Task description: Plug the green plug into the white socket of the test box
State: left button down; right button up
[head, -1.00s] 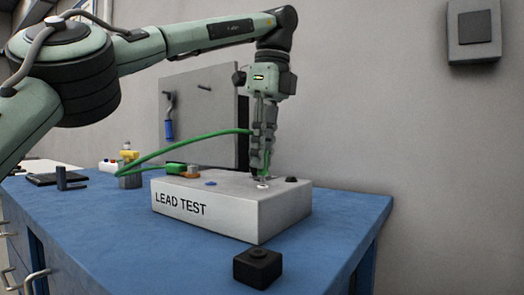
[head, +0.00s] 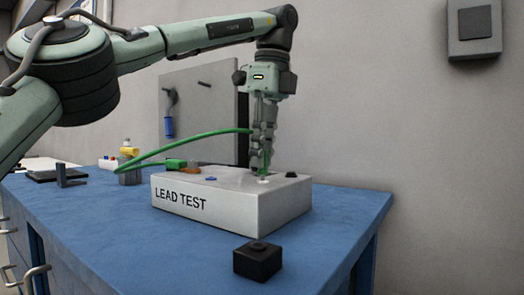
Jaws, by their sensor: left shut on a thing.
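The white test box (head: 225,203), marked LEAD TEST, sits on the blue bench. The white socket (head: 263,181) is a small pale ring on its top, toward the right. My left gripper (head: 261,163) points straight down above that socket and is shut on the green plug (head: 266,160). The plug is mostly hidden by the fingers. Its lower end is right at the white socket; I cannot tell whether it is inside or just above. A green lead (head: 185,144) arcs left from the gripper. My right gripper is out of view.
A blue socket (head: 211,179) and a black socket (head: 291,175) are also on the box top. A black block (head: 257,262) stands in front. A green connector (head: 176,164) and a metal cylinder (head: 130,176) are behind left. The bench front is mostly clear.

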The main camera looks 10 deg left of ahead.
pick_arm(q)
jog(key=shift+f+b, duration=0.45)
jog(key=shift+f, duration=0.25)
dwell(0.5)
jog(key=c, duration=1.4)
grip_release()
